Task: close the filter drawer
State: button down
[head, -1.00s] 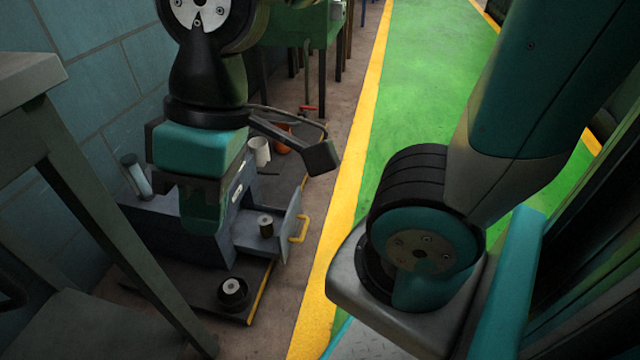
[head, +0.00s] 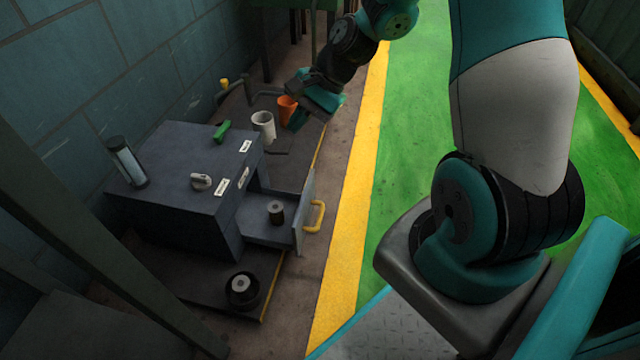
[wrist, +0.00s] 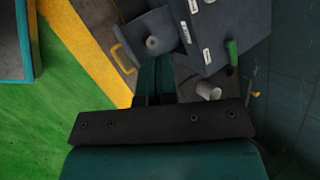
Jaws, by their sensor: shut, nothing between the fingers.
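The filter drawer (head: 262,233) is pulled out from the right side of a dark grey-blue cabinet (head: 175,165). A yellow handle (head: 315,217) sits on its front panel, and a dark spool-like cylinder (head: 276,212) stands inside. In the wrist view the drawer (wrist: 143,28) with its yellow handle (wrist: 122,58) lies beyond my fingers, up and left. My gripper (head: 300,118) is shut and empty, behind the drawer near the orange cup, apart from the handle. Its shut fingers (wrist: 154,66) show in the wrist view.
A white cup (head: 263,127) and an orange cup (head: 287,108) stand behind the cabinet. A green object (head: 221,131) lies on top. A dark round dish (head: 243,289) sits in front. The floor right of the handle is clear up to the yellow line (head: 345,220).

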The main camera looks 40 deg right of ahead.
jog(key=d+f+m+t+b, duration=0.2)
jog(key=d+f+m, duration=0.6)
jog(key=d+f, duration=0.25)
jog(key=m+t, duration=0.2)
jog(key=m, duration=0.6)
send_near(311, 182)
jog(key=s+d+r, duration=0.2)
jog(key=s+d, duration=0.1)
jog(key=s, duration=0.2)
jog(key=shift+h, duration=0.4)
jog(key=b+x, duration=0.3)
jog(key=x, duration=0.1)
jog(key=w+b+x, duration=0.1)
jog(key=b+x, duration=0.1)
jog(key=x, duration=0.1)
jog(key=r+b+x, duration=0.1)
jog(key=b+x, duration=0.2)
jog(key=x, duration=0.1)
jog(key=shift+w+a+f+b, duration=0.15)
jog(key=shift+w+f+b, duration=0.05)
jog(key=shift+w+b, duration=0.15)
jog(key=shift+w+a+r, duration=0.25)
jog(key=shift+w+a, duration=0.2)
jog(key=shift+w, duration=0.05)
